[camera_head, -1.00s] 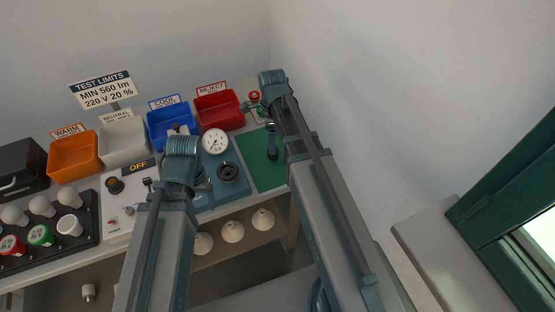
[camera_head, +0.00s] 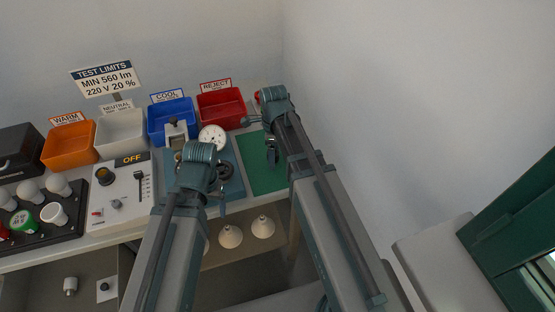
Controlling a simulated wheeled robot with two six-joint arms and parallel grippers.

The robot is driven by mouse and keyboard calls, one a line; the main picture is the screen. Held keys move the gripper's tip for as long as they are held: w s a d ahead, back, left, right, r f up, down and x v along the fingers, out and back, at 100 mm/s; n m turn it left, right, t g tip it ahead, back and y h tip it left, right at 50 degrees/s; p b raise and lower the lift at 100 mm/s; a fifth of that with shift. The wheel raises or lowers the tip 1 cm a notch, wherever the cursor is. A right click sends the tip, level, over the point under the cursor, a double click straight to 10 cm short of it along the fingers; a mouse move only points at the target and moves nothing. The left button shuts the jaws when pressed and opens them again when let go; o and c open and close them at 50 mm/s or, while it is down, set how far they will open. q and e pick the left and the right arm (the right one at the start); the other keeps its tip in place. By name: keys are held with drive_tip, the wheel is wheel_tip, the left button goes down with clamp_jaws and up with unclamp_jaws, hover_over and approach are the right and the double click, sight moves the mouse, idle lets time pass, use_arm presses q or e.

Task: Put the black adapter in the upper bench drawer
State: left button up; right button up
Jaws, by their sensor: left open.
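I cannot make out the black adapter for sure. A small dark upright piece (camera_head: 272,150) shows over the green mat (camera_head: 265,178); I cannot tell whether it is the adapter or part of my right gripper. My left gripper (camera_head: 221,206) is open, mostly hidden behind its own arm, near the front edge of the blue test base. My right arm reaches over the mat's right side, and its fingers are not clear. The upper bench drawer cannot be made out clearly; below the bench front at lower left is a pale panel (camera_head: 106,288) with a dark knob.
Orange (camera_head: 70,147), white (camera_head: 121,136), blue (camera_head: 172,121) and red (camera_head: 221,108) bins line the back. A control panel (camera_head: 120,200) reads OFF. A black bulb tray (camera_head: 45,215) is at left. A round dial (camera_head: 212,137) stands behind the left arm. Lamps (camera_head: 230,236) sit below the bench.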

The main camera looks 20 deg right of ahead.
use_arm(q)
drive_tip(key=shift+r, duration=0.1)
use_arm(e)
clamp_jaws()
drive_tip(key=shift+r, duration=0.1)
idle(0.3)
